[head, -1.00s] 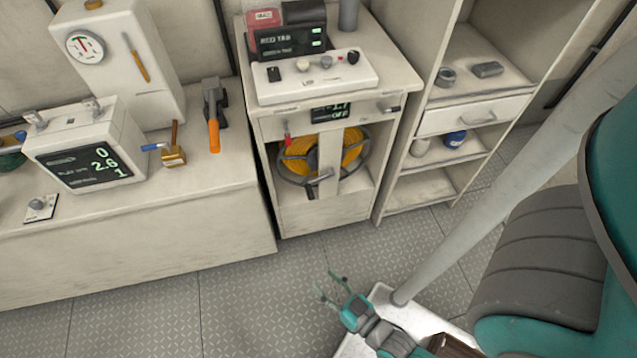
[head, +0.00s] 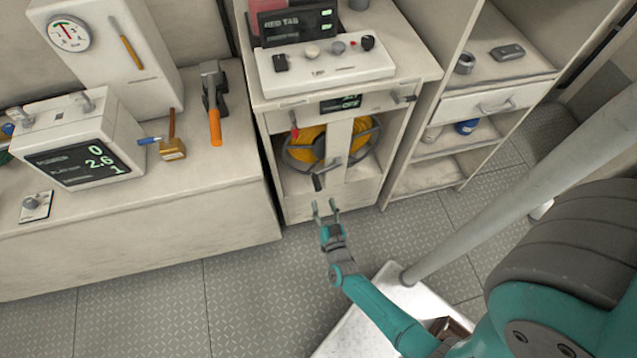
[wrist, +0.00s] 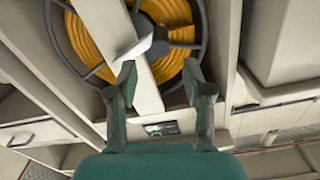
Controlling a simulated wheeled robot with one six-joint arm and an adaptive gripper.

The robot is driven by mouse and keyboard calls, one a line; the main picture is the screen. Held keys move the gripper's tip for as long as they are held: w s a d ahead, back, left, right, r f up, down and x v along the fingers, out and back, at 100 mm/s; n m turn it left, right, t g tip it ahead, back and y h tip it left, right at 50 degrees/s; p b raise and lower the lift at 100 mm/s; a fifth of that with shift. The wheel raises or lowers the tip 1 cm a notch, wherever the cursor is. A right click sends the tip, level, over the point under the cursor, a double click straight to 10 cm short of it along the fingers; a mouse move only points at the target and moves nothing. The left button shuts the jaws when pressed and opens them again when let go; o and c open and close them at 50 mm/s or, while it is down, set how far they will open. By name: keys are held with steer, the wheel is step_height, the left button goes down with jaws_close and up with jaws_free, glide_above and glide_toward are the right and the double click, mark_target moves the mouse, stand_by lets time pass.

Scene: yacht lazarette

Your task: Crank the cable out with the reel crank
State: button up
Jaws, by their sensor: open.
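The cable reel (head: 358,148) carries yellow-orange cable and sits in the open bay of the middle cabinet, behind a pale upright. Its crank (head: 332,165) is a grey arm ending in a dark handle (head: 319,182), which points down and left in the head view. My gripper (head: 326,207) is open and empty, just below and in front of the handle. In the wrist view, the open fingers (wrist: 158,78) point at the crank's dark knob (wrist: 160,48), which shows between and beyond the fingertips. The reel (wrist: 85,45) lies behind it. I see no contact.
A small display (head: 340,104) sits above the reel, with a red lever (head: 294,130) at its left. A control box (head: 325,72) stands on top of the cabinet. Open shelves (head: 445,165) are to the right and a bench (head: 140,235) to the left.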

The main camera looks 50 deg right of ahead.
mark_target(315, 176)
steer(key=x, duration=0.8)
steer(key=shift+w+d, duration=0.1)
jaws_close()
